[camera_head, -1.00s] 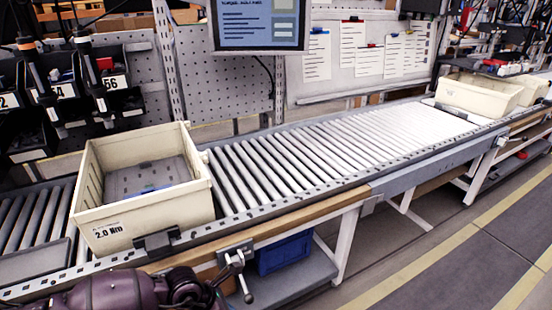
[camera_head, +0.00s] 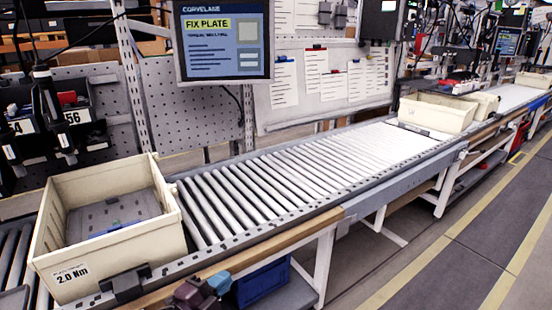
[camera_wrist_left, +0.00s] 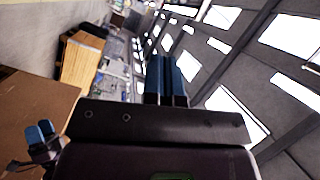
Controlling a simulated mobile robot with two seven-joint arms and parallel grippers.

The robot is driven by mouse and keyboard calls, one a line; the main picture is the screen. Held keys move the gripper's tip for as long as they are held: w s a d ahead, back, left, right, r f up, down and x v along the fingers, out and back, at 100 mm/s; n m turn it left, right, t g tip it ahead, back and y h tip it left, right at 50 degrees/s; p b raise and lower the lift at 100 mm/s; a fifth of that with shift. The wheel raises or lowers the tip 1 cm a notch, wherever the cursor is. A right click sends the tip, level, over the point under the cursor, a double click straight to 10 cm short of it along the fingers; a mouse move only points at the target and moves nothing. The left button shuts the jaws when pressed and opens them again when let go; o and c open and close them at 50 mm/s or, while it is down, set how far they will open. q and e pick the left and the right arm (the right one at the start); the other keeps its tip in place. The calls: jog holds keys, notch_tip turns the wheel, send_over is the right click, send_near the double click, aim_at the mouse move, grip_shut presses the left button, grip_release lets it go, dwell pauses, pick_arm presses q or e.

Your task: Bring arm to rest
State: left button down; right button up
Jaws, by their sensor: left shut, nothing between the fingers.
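My left gripper (camera_head: 219,283) shows at the bottom edge of the head view, in front of the wooden bench edge, with its purple and blue parts only partly in frame. In the left wrist view, its two blue fingers (camera_wrist_left: 167,80) lie side by side, shut and empty. Most of the arm is out of frame. Another blue-tipped gripper, apparently my right one (camera_wrist_left: 40,133), shows small at the lower left of the wrist view; its jaw state is unclear. It does not show in the head view.
A cream crate (camera_head: 130,250) labelled 2.0 Nm, holding a grey plate, stands on the roller conveyor (camera_head: 270,184) at left. More cream crates (camera_head: 433,114) stand farther along. A monitor (camera_head: 222,38) reads FIX PLATE. A blue bin (camera_head: 262,285) sits below the bench.

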pick_arm(q)
jog(key=s+a+f+n+g+y, duration=0.1)
jog(key=s+a+f+n+y, duration=0.4)
jog(key=s+a+f+n, duration=0.3)
jog(key=s+a+f+n+g+y, duration=0.2)
jog(key=s+a+f+n+y, duration=0.3)
jog(key=s+a+f+n, duration=0.2)
jog(key=s+f+n, duration=0.2)
jog(key=s+n, duration=0.2)
jog(key=s, duration=0.2)
jog(key=shift+s+a+f+n+g+y, duration=0.3)
jog(key=shift+s+a+f+n, duration=0.05)
jog(key=shift+s+a+n, duration=0.05)
